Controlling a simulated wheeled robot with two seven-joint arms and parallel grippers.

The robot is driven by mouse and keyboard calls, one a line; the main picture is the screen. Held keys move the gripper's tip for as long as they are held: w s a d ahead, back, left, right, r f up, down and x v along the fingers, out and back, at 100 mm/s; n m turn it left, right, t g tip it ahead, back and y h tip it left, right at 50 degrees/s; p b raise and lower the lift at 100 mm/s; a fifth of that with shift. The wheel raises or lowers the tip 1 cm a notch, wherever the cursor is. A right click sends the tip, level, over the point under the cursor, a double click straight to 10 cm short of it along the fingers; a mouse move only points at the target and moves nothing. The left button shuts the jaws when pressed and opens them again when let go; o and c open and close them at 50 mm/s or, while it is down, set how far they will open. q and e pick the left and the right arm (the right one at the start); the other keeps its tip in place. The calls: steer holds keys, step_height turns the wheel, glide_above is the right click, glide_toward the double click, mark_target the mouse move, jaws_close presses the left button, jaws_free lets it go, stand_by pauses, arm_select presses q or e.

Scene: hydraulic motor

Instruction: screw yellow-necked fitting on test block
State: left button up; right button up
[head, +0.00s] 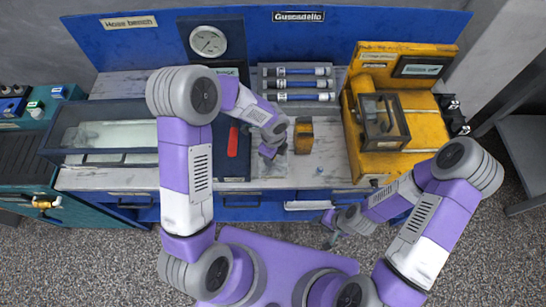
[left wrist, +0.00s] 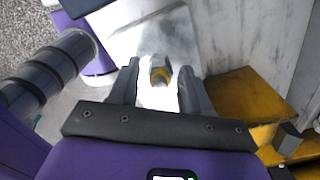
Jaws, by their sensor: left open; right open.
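My left gripper (head: 272,150) is open and points down over a light grey plate at the middle of the bench. In the head view the left gripper hides the fitting. A small yellow-and-dark block (head: 303,135), apparently the test block, stands just right of the left gripper; yellow surfaces (left wrist: 245,100) show at right in the wrist view. My right gripper (head: 332,232) is open and empty, in front of the bench.
A large yellow machine (head: 425,120) with a dark-framed box stands at the bench's right. Several blue-banded cylinders (head: 300,84) lie in a rack behind. A red-handled item (head: 232,142) lies left of the left gripper. A glass-walled tank (head: 105,140) fills the left side.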

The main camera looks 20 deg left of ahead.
arm_select(q)
steer(key=n+b, duration=0.3)
steer(key=n, duration=0.2)
steer(key=shift+f, duration=0.2)
steer(key=n+b, duration=0.1)
steer(key=n, duration=0.3)
steer(key=shift+r, duration=0.2)
steer(key=shift+c, duration=0.2)
